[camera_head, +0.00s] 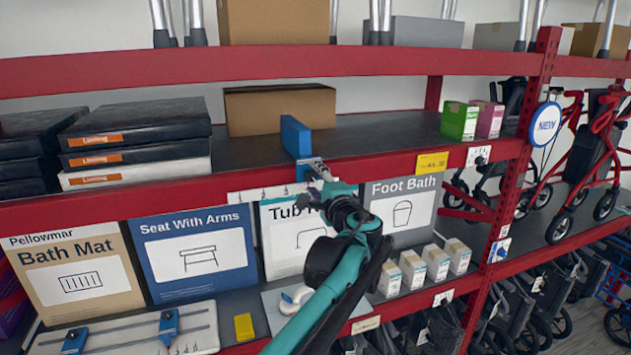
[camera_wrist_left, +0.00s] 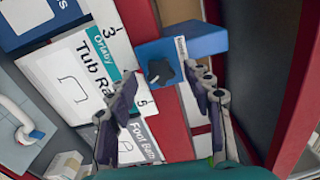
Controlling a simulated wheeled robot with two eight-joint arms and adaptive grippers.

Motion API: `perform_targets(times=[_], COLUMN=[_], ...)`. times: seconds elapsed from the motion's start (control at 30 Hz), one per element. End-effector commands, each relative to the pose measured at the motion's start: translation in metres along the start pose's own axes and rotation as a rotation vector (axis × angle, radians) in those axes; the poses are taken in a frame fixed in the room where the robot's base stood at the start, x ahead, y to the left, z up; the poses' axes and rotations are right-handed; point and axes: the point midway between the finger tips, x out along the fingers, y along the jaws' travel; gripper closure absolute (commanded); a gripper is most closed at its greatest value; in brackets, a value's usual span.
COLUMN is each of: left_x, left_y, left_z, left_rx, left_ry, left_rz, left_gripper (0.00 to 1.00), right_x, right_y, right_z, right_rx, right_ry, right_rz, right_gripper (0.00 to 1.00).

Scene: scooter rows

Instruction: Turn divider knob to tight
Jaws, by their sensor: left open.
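The blue divider (camera_head: 296,137) stands upright at the front edge of the upper red shelf. In the left wrist view it shows as a blue block (camera_wrist_left: 200,42) with a small white label. Its black knob (camera_wrist_left: 160,72) sits on the face toward me; the pointer and the label's words are too small to read. My left gripper (camera_head: 318,178) is in front of the divider's lower part in the head view. In the wrist view its two fingers (camera_wrist_left: 165,98) are spread, one on each side below the knob, with nothing between them. The knob is hidden in the head view.
A red shelf beam (camera_head: 110,203) runs along the front. Boxes stand below, including the Tub box (camera_head: 295,235) and the Foot Bath box (camera_head: 402,210). Black boxes (camera_head: 140,130) are stacked left of the divider. The shelf right of it is mostly clear up to the green box (camera_head: 459,120).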

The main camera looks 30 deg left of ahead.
Motion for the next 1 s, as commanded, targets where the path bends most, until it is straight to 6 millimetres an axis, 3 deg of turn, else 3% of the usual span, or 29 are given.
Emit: perform_targets(times=[0.17, 0.4, 0.6, 1.0], left_x=[-0.022, -0.075, -0.108, -0.119], left_y=[0.0, 0.0, 0.0, 0.0], left_z=[-0.001, -0.002, -0.002, 0.0], left_rx=[0.0, 0.0, 0.0, 0.0], left_ry=[0.004, 0.005, 0.004, 0.001], left_rz=[0.0, 0.0, 0.0, 0.0], left_gripper=[0.49, 0.49, 0.49, 0.49], right_x=[0.0, 0.0, 0.0, 0.0], right_y=[0.0, 0.0, 0.0, 0.0], right_z=[0.0, 0.0, 0.0, 0.0], right_rx=[0.0, 0.0, 0.0, 0.0], right_ry=[0.0, 0.0, 0.0, 0.0], right_rz=[0.0, 0.0, 0.0, 0.0], right_gripper=[0.6, 0.6, 0.6, 0.6])
